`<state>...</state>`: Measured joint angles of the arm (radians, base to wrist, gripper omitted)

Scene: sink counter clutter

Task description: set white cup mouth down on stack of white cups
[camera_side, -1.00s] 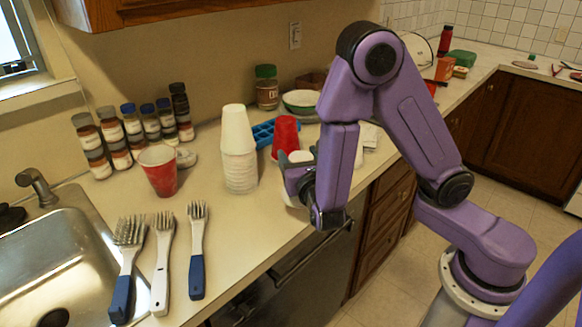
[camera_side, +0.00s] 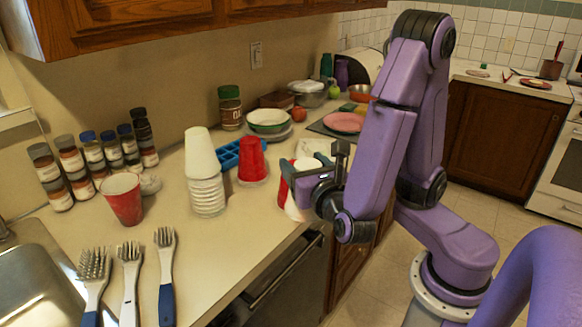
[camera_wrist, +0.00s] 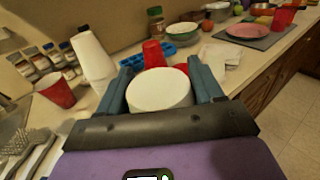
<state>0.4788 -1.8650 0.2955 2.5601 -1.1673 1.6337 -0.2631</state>
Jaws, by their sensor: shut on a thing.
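The stack of white cups (camera_side: 207,180) stands mouth down on the counter, left of my gripper in the side view. It also shows at the left of the wrist view (camera_wrist: 92,58). My gripper (camera_side: 293,180) is shut on a white cup (camera_wrist: 159,88). In the wrist view the held cup's round white end faces the camera, between the two blue-grey fingers. In the side view the fingers partly hide the held cup (camera_side: 294,212), near the counter's front edge. I cannot tell its tilt exactly. The cup and the stack are apart.
An upside-down red cup (camera_side: 251,162) and a blue tray (camera_side: 228,156) stand between stack and gripper, farther back. Another red cup (camera_side: 123,200) stands left of the stack. Several brushes (camera_side: 130,275) lie by the sink (camera_side: 40,290). Red also shows beside the held cup, partly hidden.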

